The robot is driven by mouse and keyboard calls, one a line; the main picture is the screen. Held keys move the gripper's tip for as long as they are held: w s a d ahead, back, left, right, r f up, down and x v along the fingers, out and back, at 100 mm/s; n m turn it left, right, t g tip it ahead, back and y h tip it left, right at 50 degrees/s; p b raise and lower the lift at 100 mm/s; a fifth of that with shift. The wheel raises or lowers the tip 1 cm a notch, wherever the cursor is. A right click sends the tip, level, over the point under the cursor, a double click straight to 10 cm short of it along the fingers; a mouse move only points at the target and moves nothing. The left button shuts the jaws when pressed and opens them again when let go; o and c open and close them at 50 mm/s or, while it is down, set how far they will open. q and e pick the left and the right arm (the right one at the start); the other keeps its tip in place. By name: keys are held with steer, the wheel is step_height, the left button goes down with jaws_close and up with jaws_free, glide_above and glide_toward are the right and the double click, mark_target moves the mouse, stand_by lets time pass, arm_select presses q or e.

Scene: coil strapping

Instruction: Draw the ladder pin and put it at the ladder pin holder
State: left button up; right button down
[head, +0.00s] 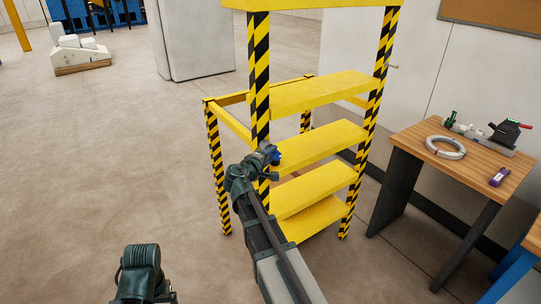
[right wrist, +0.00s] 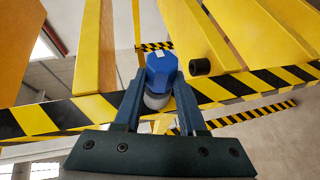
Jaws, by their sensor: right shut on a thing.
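The ladder pin (right wrist: 161,70) shows in the right wrist view as a blue six-sided head with a pale round part below it. My right gripper (right wrist: 160,92) is shut on it, one finger on each side. In the head view my right gripper (head: 269,156) is at the left striped upright of the yellow ladder (head: 318,145), beside a middle step, with the blue head (head: 275,157) at its tip. Whether the pin's shaft is in the upright is hidden. I cannot pick out the ladder pin holder for certain.
A short black cylinder (right wrist: 200,67) sits by the striped rail, close right of the pin. A wooden-topped workbench (head: 410,135) right of the ladder bears a grey coil (head: 445,152), a tool (head: 505,132) and a purple item (head: 499,177).

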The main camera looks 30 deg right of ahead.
steer(key=shift+s+d, duration=0.15)
steer(key=shift+s, duration=2.4)
